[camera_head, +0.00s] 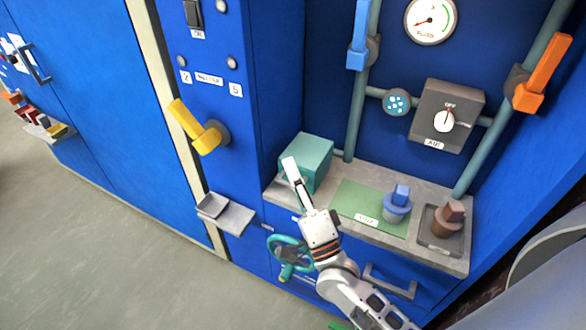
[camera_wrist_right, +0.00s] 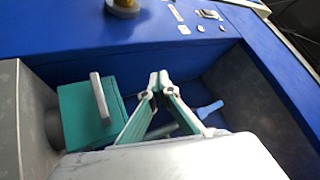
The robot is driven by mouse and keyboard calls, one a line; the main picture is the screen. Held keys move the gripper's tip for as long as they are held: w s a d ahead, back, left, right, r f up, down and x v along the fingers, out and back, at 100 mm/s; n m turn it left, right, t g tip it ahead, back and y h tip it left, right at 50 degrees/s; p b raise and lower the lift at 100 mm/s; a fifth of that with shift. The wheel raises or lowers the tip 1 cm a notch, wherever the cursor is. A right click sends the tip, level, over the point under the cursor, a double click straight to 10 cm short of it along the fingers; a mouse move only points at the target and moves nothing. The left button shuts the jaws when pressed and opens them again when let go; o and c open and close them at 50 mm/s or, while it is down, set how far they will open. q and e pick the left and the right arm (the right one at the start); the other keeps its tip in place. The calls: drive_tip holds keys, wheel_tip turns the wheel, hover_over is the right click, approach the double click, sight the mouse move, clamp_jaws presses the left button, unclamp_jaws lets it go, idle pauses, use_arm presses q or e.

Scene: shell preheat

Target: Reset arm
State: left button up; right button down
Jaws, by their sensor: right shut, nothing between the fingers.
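My right arm reaches up from the bottom of the head view. My right gripper (camera_head: 291,170) is shut and empty, in front of the teal box (camera_head: 317,156) at the left end of the counter in this view. In the right wrist view the two fingertips (camera_wrist_right: 159,80) come together with nothing between them. The teal box (camera_wrist_right: 76,122), with a light grey bar on it, shows to their left there; the gripper looks apart from it. My left gripper is not in view.
The grey counter (camera_head: 427,256) holds a green mat (camera_head: 352,202), a blue-topped knob (camera_head: 398,205) and a brown knob (camera_head: 447,219) in a tray. A yellow lever (camera_head: 192,124) and a small grey shelf (camera_head: 233,218) stick out left. A teal handwheel (camera_head: 285,252) sits below the counter.

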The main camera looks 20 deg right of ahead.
idle(0.3)
drive_tip(key=s+a+f+n+g+y+p, duration=0.1)
drive_tip(key=s+f+n+g+y+p, duration=0.1)
drive_tip(key=s+f+n+g, duration=0.35)
drive_tip(key=s+a+f+n+g+y+p, duration=0.1)
drive_tip(key=s+a+f+n+g, duration=0.1)
drive_tip(key=f+n, duration=0.55)
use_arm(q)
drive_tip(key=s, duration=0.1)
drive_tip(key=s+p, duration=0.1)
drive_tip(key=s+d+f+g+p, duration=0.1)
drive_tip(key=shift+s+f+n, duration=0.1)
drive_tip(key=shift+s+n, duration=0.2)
use_arm(e)
drive_tip(key=s+d+f+n+g+h, duration=0.1)
drive_tip(key=s+f+n+g, duration=0.2)
drive_tip(key=s+f, duration=0.3)
drive_tip(key=s+d+f+n+g+h, duration=0.1)
drive_tip(key=s+d+f+n+g, duration=0.1)
drive_tip(key=s+f, duration=0.4)
drive_tip(key=shift+s+d+f+n+g, duration=0.35)
drive_tip(key=shift+f+n+g, duration=0.1)
drive_tip(key=shift+f, duration=0.35)
